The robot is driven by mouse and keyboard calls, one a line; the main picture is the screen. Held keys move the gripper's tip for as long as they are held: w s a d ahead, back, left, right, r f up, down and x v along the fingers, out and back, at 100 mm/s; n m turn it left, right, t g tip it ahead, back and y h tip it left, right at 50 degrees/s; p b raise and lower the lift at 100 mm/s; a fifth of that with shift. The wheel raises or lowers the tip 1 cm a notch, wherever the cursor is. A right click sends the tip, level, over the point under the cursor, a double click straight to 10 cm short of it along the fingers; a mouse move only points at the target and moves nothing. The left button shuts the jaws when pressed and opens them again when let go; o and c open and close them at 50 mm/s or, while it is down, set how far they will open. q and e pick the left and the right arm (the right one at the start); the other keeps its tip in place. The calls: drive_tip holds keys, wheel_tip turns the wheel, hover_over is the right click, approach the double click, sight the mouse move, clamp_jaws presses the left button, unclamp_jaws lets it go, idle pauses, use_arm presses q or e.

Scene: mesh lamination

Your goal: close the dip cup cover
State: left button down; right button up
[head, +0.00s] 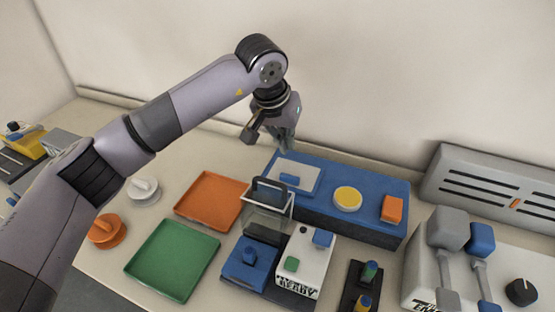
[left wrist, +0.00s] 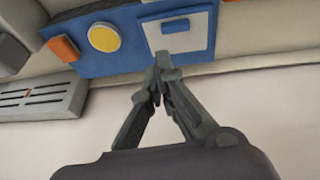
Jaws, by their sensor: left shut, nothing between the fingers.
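A long blue block (head: 375,222) stands at the back of the table. On its top are a pale flat plate (head: 305,174) with a small blue handle (head: 290,179), a round yellow cup (head: 347,198) with a white rim, and an orange block (head: 391,208). The plate, likely the cover, lies beside the yellow cup, which is uncovered. My left gripper (head: 286,144) is shut and empty, near the back edge of the blue block by the plate. In the left wrist view its fingertips (left wrist: 164,65) meet close to the plate (left wrist: 200,42); contact cannot be told.
An orange tray (head: 212,198) and a green tray (head: 172,262) lie front left. A clear-walled frame (head: 268,208) stands just in front of the blue block. A grey slotted panel (head: 490,190) is at the right. The wall is close behind.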

use_arm(q)
wheel_tip(320, 180, down, 8)
drive_tip(key=a+p, duration=0.2)
drive_tip(key=p, duration=0.4)
drive_tip(key=shift+f+y+p, duration=0.25)
drive_tip(key=shift+y+p, duration=0.05)
drive_tip(key=shift+y, duration=0.1)
